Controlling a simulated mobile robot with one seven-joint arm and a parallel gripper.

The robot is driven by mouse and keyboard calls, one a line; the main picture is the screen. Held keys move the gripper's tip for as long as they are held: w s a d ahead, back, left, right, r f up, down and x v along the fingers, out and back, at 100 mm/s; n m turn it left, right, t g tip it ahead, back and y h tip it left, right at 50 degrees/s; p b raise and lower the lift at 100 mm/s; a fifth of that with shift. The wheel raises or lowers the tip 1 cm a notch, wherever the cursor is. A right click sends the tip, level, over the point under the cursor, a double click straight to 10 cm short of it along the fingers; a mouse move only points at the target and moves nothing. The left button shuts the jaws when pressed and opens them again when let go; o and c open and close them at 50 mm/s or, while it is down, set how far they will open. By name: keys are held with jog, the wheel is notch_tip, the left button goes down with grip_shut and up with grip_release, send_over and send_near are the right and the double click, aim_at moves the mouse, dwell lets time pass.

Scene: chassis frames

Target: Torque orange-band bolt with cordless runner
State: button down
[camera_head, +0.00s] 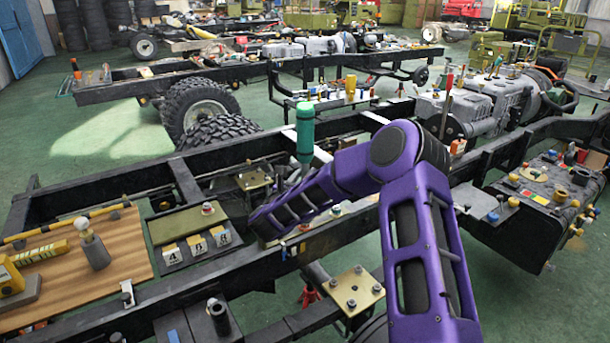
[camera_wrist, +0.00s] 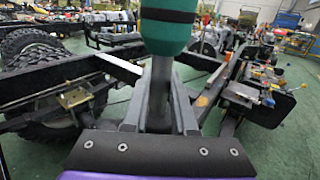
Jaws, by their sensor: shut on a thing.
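My gripper (camera_wrist: 161,100) is shut on the grey shaft of a teal-topped tool (camera_wrist: 168,28). In the head view the teal tool (camera_head: 305,130) stands upright above the near chassis frame, at the end of my purple arm. I cannot tell whether it is the cordless runner, as its lower end is hidden. A yellow and dark grey device (camera_head: 12,278) sits on the wooden board at the left. Several bolts show on plates along the frame. I cannot pick out an orange band on any of them with certainty; my arm hides part of the frame.
The wooden board (camera_head: 125,245) also holds a yellow bar tool (camera_head: 40,252) and a white-knobbed grey fitting (camera_head: 93,245). Numbered blocks (camera_head: 197,243) stand beside it. A brass plate with bolts (camera_head: 353,291) lies in front of the near rail. An engine (camera_head: 500,95) and a cluttered box (camera_head: 548,185) are right.

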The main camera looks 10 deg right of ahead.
jog(key=shift+r, duration=0.25)
